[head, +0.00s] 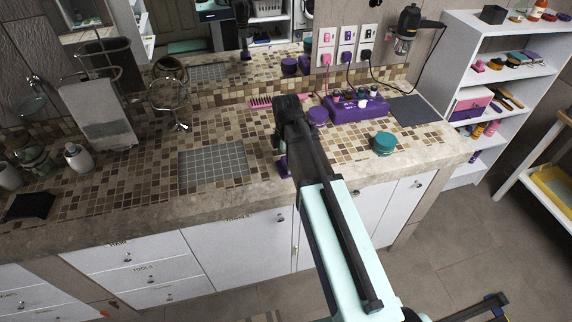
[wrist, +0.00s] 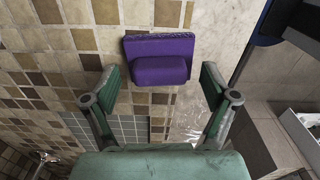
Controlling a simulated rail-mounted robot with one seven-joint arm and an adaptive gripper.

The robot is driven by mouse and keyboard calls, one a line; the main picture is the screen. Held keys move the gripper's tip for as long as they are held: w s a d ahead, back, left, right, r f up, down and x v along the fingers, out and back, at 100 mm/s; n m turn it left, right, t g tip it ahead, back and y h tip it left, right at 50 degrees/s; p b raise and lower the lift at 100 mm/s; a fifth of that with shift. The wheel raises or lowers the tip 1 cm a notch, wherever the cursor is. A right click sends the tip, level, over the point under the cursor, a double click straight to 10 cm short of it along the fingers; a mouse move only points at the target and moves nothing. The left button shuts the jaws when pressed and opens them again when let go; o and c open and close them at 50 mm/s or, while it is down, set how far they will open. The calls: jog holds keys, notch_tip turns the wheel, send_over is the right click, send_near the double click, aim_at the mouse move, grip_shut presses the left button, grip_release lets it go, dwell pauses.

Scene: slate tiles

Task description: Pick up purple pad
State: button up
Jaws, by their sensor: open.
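The purple pad (wrist: 160,57) is a small block with a wider back plate and a rounded front part. In the wrist view it lies on the tiled counter at upper middle. My gripper (wrist: 161,85) is open, with one finger on each side of the pad's near part and gaps showing on both sides. In the head view my gripper (head: 281,148) is over the counter's front part, mostly hidden by my own arm. A small part of the purple pad (head: 283,168) shows just below it, near the counter's front edge.
A grey grid mat (head: 213,164) lies left of the pad. A purple box (head: 356,106), a round purple container (head: 318,116), a teal jar (head: 384,142) and a pink comb (head: 262,102) stand or lie farther back and right. A soap dispenser (head: 76,158) is at left.

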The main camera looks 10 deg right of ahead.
jog(key=shift+f, duration=0.35)
jog(key=c, duration=1.3)
jog(key=shift+o, duration=0.3)
jog(key=shift+r, duration=0.1)
notch_tip(320, 180, up, 20)
jog(key=b, duration=0.4)
